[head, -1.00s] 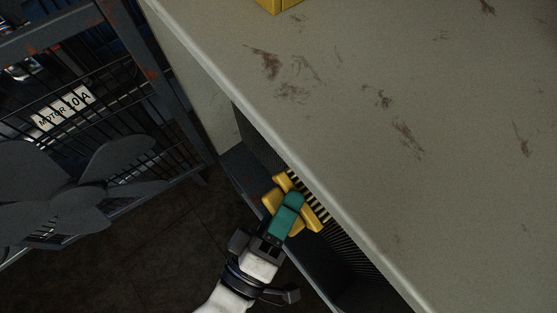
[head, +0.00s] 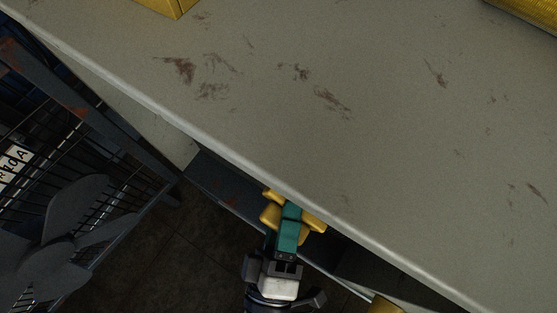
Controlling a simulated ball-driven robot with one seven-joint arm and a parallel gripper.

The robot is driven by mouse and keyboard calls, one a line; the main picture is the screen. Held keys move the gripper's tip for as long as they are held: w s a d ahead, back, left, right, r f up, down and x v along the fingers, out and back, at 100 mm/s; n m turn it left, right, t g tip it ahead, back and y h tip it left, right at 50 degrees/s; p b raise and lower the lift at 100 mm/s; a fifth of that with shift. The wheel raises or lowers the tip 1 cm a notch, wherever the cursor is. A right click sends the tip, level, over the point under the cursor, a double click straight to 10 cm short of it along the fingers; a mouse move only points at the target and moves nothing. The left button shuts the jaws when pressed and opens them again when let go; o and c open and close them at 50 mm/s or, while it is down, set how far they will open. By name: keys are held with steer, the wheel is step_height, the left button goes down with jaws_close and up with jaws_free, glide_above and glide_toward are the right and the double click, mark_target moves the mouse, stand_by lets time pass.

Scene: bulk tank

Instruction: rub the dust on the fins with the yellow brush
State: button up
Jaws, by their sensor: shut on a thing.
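The yellow brush (head: 270,215) is at the lower middle of the head view, against the underside of the pale worktop's front edge. Its yellow parts show on both sides of the teal end of my gripper (head: 289,225), which is shut on it. The far end of the brush is hidden by the worktop edge. The fins and the dust on them cannot be made out now; the overhanging worktop covers that area. Whether the brush touches the fins cannot be told.
The pale worktop (head: 330,140) with brown stains overhangs a dark lower ledge (head: 220,190). A yellow box (head: 165,5) and a ribbed yellow thing (head: 530,12) lie on top. A barred rack and a dark fan (head: 60,235) stand at left. A yellow object (head: 385,305) shows at the bottom.

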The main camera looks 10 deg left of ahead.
steer(key=shift+r+p, duration=0.6)
steer(key=shift+r, duration=0.35)
steer(key=w+a+b, duration=0.1)
steer(key=w+a, duration=0.1)
steer(key=a, duration=0.4)
steer(key=shift+w+a, duration=0.15)
steer(key=shift+w, duration=0.15)
steer(key=shift+w+a+r+b, duration=0.85)
steer(key=shift+w+a, duration=1.1)
steer(key=shift+a, duration=2.6)
steer(key=shift+s+d+b, duration=0.1)
steer(key=shift+s+d, duration=0.95)
steer(key=shift+d, duration=1.55)
steer(key=shift+s+d+b, duration=0.15)
steer(key=shift+s+d, duration=0.95)
steer(key=shift+d, duration=1.5)
steer(key=shift+s+d+b, duration=0.1)
steer(key=shift+s+d, duration=0.95)
steer(key=shift+d, duration=1.55)
steer(key=shift+r+p, duration=0.8)
steer(key=shift+r, duration=0.2)
steer(key=shift+w+a, duration=0.35)
steer(key=shift+a, duration=0.5)
steer(key=shift+w+a, duration=0.35)
steer(key=shift+a, duration=0.45)
